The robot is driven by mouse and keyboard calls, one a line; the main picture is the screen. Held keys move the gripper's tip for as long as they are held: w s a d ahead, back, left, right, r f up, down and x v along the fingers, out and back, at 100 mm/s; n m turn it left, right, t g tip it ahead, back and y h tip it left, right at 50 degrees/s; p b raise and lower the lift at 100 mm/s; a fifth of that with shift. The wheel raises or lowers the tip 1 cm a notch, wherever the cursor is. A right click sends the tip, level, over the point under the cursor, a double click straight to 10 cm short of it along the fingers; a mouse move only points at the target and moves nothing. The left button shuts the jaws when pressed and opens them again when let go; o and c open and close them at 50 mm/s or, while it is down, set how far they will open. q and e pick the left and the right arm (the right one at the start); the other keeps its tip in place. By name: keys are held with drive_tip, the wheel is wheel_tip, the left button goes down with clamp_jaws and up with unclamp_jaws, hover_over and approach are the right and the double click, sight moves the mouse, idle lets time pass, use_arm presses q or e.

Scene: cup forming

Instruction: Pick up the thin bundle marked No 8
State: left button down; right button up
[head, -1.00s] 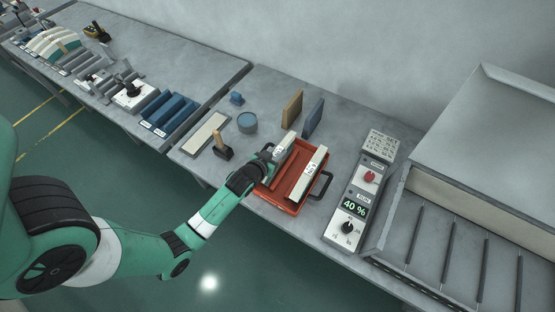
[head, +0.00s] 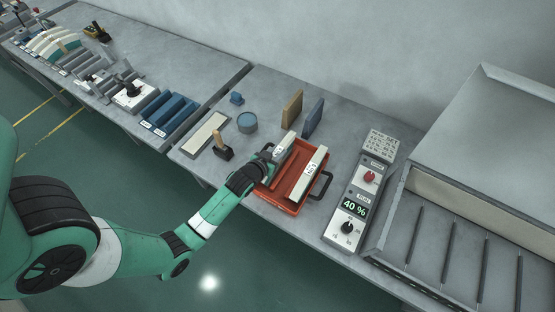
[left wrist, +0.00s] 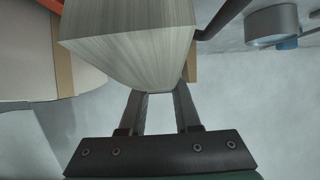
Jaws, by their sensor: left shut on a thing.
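My left gripper (head: 268,160) is at the left end of the orange tray (head: 290,208). It is shut on a pale bundle (head: 282,148), whose white label is too small to read for certain. In the left wrist view the held bundle (left wrist: 130,40) shows fine layered edges and sits at the fingertips (left wrist: 160,95). A second, longer pale bundle (head: 314,168) with a printed white label lies in the right part of the tray; its number is not clear. My right gripper is not in view.
Tan and blue boards (head: 292,109) stand behind the tray. A round blue-grey tin (head: 247,122) and a wooden-handled brush (head: 221,145) are to the left. A control box reading 40 % (head: 354,208) and a large open heater-like box (head: 480,180) are to the right.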

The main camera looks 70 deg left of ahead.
use_arm(q)
drive_tip(key=shift+r, duration=0.15)
wheel_tip(320, 180, up, 10)
drive_tip(key=p, duration=0.3)
